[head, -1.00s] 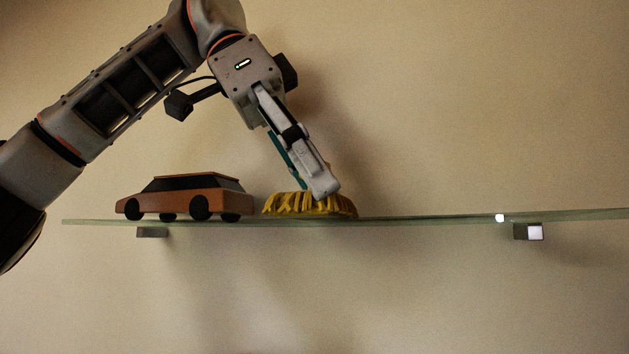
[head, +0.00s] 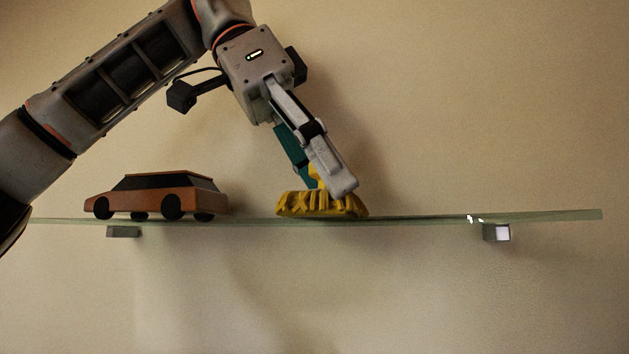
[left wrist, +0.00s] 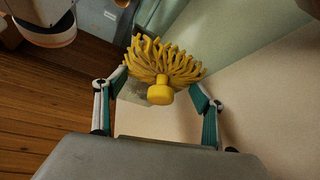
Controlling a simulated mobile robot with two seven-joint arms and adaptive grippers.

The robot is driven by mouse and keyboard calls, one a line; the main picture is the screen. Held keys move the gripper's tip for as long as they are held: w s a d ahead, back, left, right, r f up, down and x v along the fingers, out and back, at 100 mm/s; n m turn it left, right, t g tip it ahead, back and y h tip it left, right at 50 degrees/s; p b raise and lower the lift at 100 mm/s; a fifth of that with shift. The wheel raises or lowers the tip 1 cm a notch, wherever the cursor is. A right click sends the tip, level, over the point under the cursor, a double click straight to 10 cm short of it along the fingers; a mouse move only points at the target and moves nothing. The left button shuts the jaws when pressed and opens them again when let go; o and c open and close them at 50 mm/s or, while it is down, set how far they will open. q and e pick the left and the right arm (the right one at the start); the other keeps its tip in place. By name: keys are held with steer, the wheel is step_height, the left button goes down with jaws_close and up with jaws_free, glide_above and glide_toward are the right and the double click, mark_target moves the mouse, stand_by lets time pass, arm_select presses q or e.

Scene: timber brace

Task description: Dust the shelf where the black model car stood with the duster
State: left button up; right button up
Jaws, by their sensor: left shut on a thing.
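A yellow duster (head: 322,206) with a thick fringe rests on the glass shelf (head: 420,217), to the right of an orange-brown model car with dark windows. My left gripper (head: 327,184) is shut on the duster's handle from above and tilts down to the right. In the left wrist view the duster (left wrist: 165,62) fans out beyond the fingers, with its knob end towards the camera. No black model car is in view. My right gripper is not in view.
The orange-brown model car (head: 160,195) stands on the shelf's left part, a short gap from the duster. The shelf is bare right of the duster up to its right end. Metal brackets (head: 497,233) hold it against a plain beige wall.

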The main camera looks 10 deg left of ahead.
arm_select(q)
steer(key=shift+s+d+f, duration=0.1)
steer(key=shift+d+f, duration=0.05)
steer(key=shift+d, duration=3.6)
steer(key=shift+s+d+p, duration=0.1)
steer(key=shift+d+p, duration=0.25)
steer(key=shift+d, duration=2.2)
steer(key=shift+d+p, duration=0.45)
steer(key=shift+d, duration=0.5)
steer(key=shift+s+d, duration=0.1)
steer(key=shift+d, duration=1.75)
steer(key=shift+a, duration=0.1)
